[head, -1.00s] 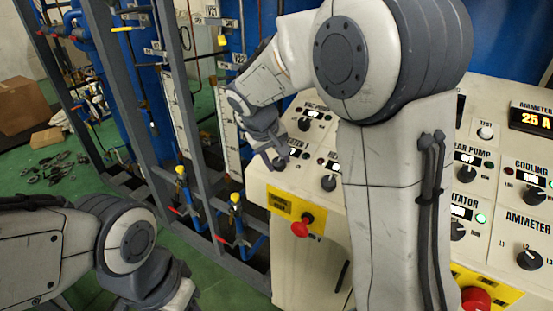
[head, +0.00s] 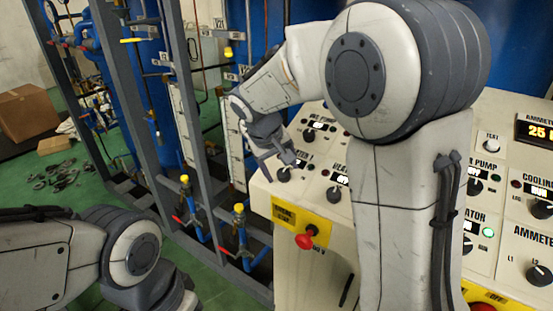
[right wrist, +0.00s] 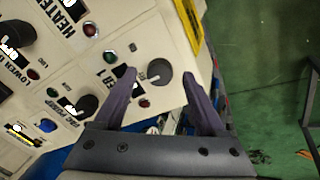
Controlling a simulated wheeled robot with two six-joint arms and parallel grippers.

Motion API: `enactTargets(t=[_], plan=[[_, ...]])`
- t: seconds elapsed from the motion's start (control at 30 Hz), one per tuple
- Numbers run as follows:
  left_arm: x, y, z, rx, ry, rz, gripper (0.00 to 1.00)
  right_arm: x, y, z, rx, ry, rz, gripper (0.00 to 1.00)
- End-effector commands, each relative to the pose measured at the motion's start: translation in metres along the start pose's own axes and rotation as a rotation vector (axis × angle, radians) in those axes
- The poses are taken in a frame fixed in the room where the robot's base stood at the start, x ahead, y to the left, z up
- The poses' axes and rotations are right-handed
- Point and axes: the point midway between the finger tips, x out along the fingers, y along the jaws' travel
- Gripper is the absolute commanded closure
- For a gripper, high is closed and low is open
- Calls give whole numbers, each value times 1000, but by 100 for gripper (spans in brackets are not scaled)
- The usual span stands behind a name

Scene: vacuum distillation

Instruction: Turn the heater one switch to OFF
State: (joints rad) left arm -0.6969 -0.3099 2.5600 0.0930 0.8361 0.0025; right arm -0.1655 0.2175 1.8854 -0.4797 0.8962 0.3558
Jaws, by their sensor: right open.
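The heater one switch is a dark round knob (head: 284,175) near the left edge of the sloped white control panel (head: 312,200). In the right wrist view the knob (right wrist: 157,72) shows grey, between the two fingertips of my right gripper (right wrist: 160,76). A partly hidden label ending in "1" is beside it. In the head view my right gripper (head: 280,164) hangs just over the knob, open, with a finger on either side. I cannot tell whether the fingers touch it. My left arm is at the lower left; its gripper is out of the picture.
A second heater knob (head: 334,194) sits close to the right. A red stop button (head: 306,240) on a yellow plate (head: 288,216) projects from the panel's front. Grey rig posts (head: 190,90) stand left of the panel.

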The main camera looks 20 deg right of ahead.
Motion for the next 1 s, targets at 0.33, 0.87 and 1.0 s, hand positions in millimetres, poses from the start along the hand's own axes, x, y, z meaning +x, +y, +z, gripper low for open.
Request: enactTargets(t=[0.33, 0.87, 1.0], plan=[[14, -1, 1, 1, 0, 0, 50, -67, -1, 0, -1, 6, -2, 27], [16, -1, 1, 1, 0, 0, 50, -92, 0, 1, -1, 0, -1, 27], [16, -1, 1, 1, 0, 0, 50, -92, 0, 1, -2, 0, -1, 27]])
